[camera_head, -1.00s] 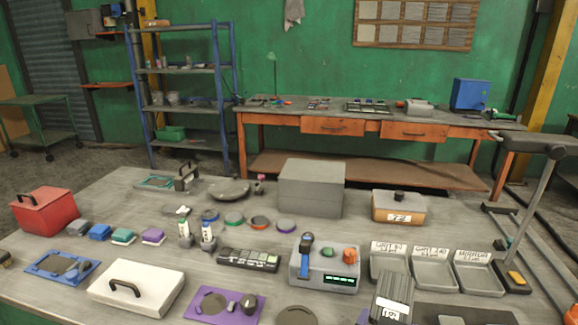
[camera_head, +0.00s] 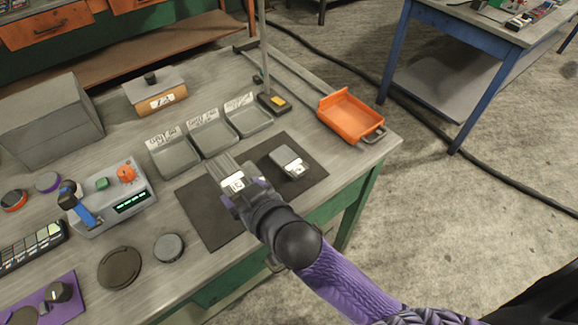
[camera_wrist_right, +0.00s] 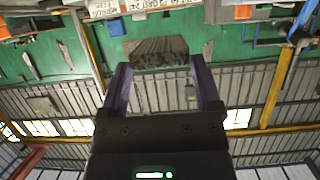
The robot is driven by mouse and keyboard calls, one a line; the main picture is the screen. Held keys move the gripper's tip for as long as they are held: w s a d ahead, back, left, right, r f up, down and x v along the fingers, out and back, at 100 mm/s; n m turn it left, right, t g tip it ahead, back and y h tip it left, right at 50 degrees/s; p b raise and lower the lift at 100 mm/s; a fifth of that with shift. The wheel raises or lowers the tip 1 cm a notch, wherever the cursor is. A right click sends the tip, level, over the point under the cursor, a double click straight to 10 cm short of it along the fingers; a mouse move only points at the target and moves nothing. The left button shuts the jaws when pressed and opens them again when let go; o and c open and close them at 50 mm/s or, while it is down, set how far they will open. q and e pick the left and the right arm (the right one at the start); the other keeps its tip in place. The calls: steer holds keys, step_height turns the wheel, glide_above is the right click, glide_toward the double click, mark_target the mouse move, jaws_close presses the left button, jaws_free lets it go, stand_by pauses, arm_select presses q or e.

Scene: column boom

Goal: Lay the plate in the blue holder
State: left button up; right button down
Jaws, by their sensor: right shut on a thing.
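My right gripper (camera_head: 244,196) is shut on a grey ribbed plate (camera_head: 226,172) with a white label, over the dark mat near the grey trays. I cannot tell from the head view how far it is above the mat. In the right wrist view, which looks upside down, the ribbed plate (camera_wrist_right: 157,53) shows between the two purple fingers (camera_wrist_right: 162,88). The blue holder is not clearly in view now; only a blue handle on the grey device with a lit display shows. My left gripper is not in view.
A dark mat (camera_head: 208,224) carries a flat grey piece (camera_head: 288,161) with a white label. Several labelled grey trays (camera_head: 174,157) stand behind it. The grey device (camera_head: 120,203) is at left, an orange bin (camera_head: 348,118) at right. Round dark discs (camera_head: 119,268) lie in front.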

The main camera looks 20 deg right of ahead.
step_height(320, 180, down, 7)
steer(key=b, duration=0.3)
steer(key=shift+r, duration=0.2)
step_height(320, 180, down, 4)
steer(key=shift+r+b, duration=0.1)
steer(key=shift+b, duration=0.95)
steer(key=shift+r, duration=0.2)
steer(key=shift+f, duration=0.2)
jaws_free()
steer(key=shift+s, duration=0.1)
steer(key=shift+d, duration=0.1)
steer(key=shift+r, duration=0.15)
